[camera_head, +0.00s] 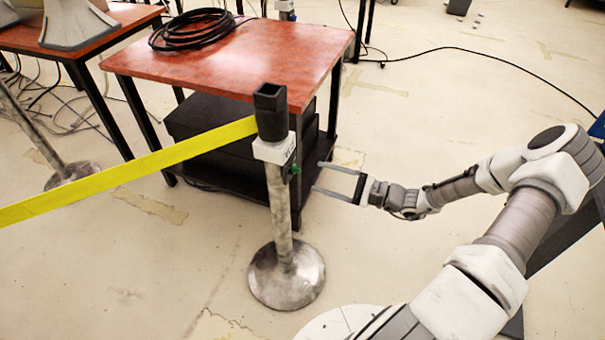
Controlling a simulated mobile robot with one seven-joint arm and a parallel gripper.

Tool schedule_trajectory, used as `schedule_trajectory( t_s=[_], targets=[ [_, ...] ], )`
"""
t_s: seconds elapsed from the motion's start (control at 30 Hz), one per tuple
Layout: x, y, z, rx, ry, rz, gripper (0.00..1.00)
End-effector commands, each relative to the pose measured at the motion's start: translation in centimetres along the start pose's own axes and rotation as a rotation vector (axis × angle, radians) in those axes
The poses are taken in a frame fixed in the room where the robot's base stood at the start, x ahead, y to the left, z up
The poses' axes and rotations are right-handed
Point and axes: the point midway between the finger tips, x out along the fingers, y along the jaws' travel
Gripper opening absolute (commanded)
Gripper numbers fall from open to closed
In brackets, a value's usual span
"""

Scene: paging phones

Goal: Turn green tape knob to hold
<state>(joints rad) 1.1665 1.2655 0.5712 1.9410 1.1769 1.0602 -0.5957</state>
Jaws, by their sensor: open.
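The green tape knob (294,169) is a small green piece on the right side of the white collar (272,150), near the top of a grey metal stanchion post (278,205). Its turn position is too small to read. A yellow tape (130,172) runs from the black post head (270,110) down to the left edge of the view. My gripper (318,177) is open and empty just right of the post. Its two fingers point left toward the knob, one higher and one lower in the picture, with a small gap between the fingertips and the knob.
A red-topped table (235,60) with a black cable coil (192,30) stands behind the post. The post's round base (287,275) rests on the floor. Another table (80,35) and post (30,125) stand at left. Floor to the right behind my arm is mostly clear.

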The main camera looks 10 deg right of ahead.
Motion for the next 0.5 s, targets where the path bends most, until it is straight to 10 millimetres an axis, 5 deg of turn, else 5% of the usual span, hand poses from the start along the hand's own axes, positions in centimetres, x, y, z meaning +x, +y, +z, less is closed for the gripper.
schedule_trajectory(
  t_s=[0.2,0.5],
  targets=[
    [4.2,0.2,-0.1,0.0,-0.002,0.002,0.66],
    [6.4,0.1,0.0,0.0,0.0,0.001,0.66]
  ],
)
